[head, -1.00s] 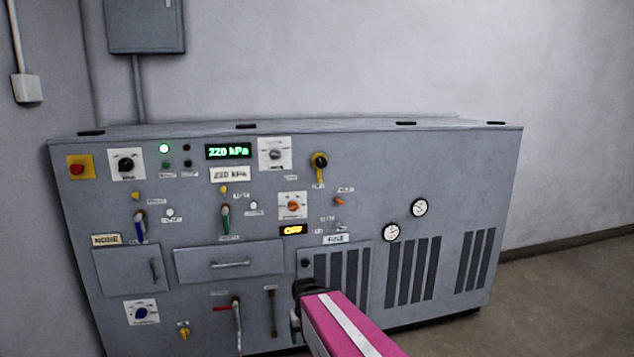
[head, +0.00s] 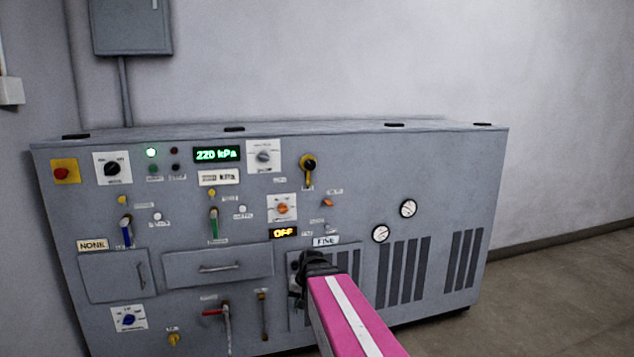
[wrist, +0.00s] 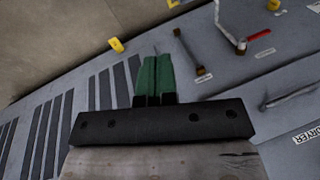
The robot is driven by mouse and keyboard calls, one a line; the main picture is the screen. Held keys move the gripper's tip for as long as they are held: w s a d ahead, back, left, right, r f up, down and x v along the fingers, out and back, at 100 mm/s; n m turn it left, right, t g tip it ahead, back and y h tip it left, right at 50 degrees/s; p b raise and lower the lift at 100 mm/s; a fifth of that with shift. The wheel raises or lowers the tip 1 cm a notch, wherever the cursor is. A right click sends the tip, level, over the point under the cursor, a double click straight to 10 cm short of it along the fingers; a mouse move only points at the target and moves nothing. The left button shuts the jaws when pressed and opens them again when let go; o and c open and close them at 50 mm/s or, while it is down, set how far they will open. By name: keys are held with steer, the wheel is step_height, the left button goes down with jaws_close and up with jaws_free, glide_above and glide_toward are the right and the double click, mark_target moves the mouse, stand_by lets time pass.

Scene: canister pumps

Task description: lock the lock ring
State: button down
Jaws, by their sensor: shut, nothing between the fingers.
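A round black part with a yellow ring and a tab below it (head: 308,166) sits on the upper middle of the grey cabinet front; it looks like the lock ring, but its label is too small to read. It is out of the wrist view. My gripper (head: 296,292) is in front of the cabinet's lower middle, below the ring, partly hidden by my pink arm. In the wrist view its green fingers (wrist: 155,78) are together and hold nothing, with the grey panel beyond them.
The cabinet front carries an orange selector (head: 282,208), a drawer (head: 218,267), a red-handled lever (head: 226,325) and a brown-topped lever (head: 264,318). Two gauges (head: 408,209) and vent slots are at right. A yellow part (wrist: 116,44) shows near the fingers. Floor is open at right.

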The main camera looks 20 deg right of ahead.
steer(key=w+d+r+m+t+y, duration=0.25)
steer(key=w+d+r, duration=0.35)
steer(key=w+r, duration=0.4)
steer(key=w+d+r+t+y, duration=0.1)
steer(key=w+d+r+t, duration=0.1)
steer(key=d+r, duration=0.4)
steer(key=w+d+r+m+t+y, duration=0.1)
steer(key=d+r, duration=0.5)
steer(key=r, duration=0.8)
steer(key=w+d+r+t+y, duration=0.2)
steer(key=w+d+r, duration=0.3)
steer(key=r, duration=0.5)
steer(key=shift+d+m+t, duration=0.35)
steer(key=shift+d+t, duration=0.5)
steer(key=shift+w, duration=0.1)
glide_toward(310, 180)
steer(key=w, duration=0.4)
steer(key=shift+a+f, duration=0.2)
steer(key=shift+f, duration=0.15)
steer(key=shift+s+a+f, duration=0.1)
steer(key=shift+a+f, duration=0.15)
steer(key=shift+a, duration=0.3)
steer(key=shift+s+a+f, duration=0.1)
steer(key=shift+a+f, duration=0.2)
steer(key=shift+a, duration=0.25)
steer(key=shift+w+a+f, duration=0.1)
steer(key=shift+a+f, duration=0.2)
steer(key=shift+a, duration=0.3)
